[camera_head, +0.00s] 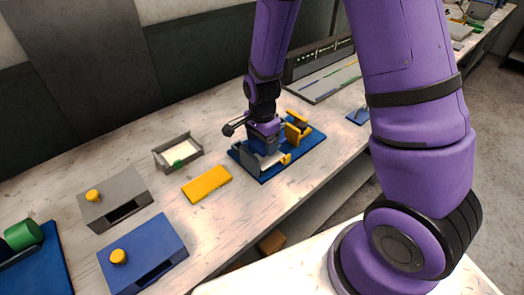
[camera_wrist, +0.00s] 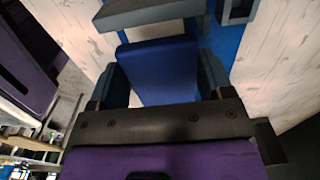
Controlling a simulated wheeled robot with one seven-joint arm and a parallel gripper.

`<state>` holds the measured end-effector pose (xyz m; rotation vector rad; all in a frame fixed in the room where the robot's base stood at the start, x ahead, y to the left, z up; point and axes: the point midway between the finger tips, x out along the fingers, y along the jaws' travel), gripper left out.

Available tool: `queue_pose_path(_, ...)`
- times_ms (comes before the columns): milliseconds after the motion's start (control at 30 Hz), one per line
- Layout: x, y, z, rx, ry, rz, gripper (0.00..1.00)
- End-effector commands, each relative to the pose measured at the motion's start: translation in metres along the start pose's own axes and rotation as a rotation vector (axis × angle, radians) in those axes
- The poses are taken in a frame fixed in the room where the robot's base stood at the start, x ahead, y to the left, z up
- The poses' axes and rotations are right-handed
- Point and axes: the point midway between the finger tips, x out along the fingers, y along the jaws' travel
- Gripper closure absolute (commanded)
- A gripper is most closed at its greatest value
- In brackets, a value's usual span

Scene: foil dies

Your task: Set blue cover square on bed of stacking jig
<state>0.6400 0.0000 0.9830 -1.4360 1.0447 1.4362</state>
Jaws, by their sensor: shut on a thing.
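The stacking jig is a blue base (camera_head: 310,144) with grey walls and yellow blocks (camera_head: 297,128) on the bench. My gripper (camera_head: 264,143) is over the jig, pointing down. In the wrist view its fingers (camera_wrist: 158,75) are shut on a flat blue piece (camera_wrist: 158,62), which looks like the blue cover. A grey jig part (camera_wrist: 150,14) lies just beyond the cover's far edge. The cover's underside is hidden, so I cannot tell whether it touches the bed.
A yellow plate (camera_head: 207,184) lies left of the jig, with a grey-walled tray (camera_head: 160,161) behind it. A grey box (camera_head: 125,187) and a blue box (camera_head: 150,238), each with a yellow knob, stand farther left. Bare bench lies between them.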

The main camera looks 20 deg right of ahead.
Motion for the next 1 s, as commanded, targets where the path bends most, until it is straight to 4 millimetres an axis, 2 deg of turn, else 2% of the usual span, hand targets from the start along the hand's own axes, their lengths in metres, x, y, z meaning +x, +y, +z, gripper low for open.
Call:
queue_pose_path(400,0.042,0.0,0.0,-0.001,-0.001,0.001,0.54)
queue_pose_path(833,0.046,0.0,0.0,0.0,0.0,0.001,0.54)
queue_pose_path(867,0.046,0.0,0.0,0.0,0.0,0.0,0.2)
queue_pose_path(933,0.046,0.0,0.0,-0.001,0.0,0.0,0.04)
queue_pose_path(1000,0.046,0.0,0.0,-0.001,0.0,0.0,0.01)
